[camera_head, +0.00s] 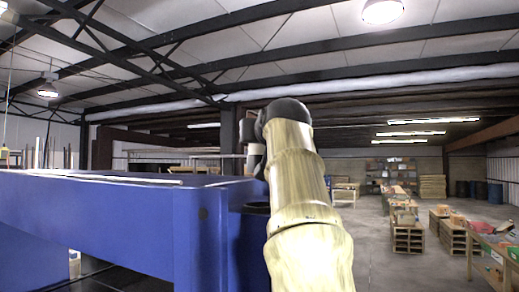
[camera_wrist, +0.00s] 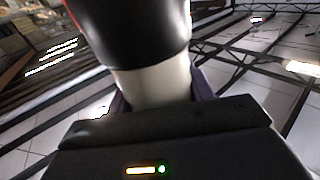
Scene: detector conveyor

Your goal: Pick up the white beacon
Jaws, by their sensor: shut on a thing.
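In the wrist view, my gripper (camera_wrist: 160,98) is shut on a white rounded body (camera_wrist: 153,82), which I take to be the white beacon. Its wide black part (camera_wrist: 135,28) fills the top of the view, with a small red patch at its upper left edge. Dark purplish fingers show on both sides of the white part. In the head view, my arm reaches up and away beside the blue machine. Its dark far end hides most of the gripper there, and I cannot make out the beacon.
A large blue machine housing (camera_head: 100,215) stands close on the left, right beside my arm. Wooden pallets with boxes (camera_head: 407,236) and a table (camera_head: 492,250) stand on the right. Grey floor (camera_head: 385,262) is open between the machine and the pallets.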

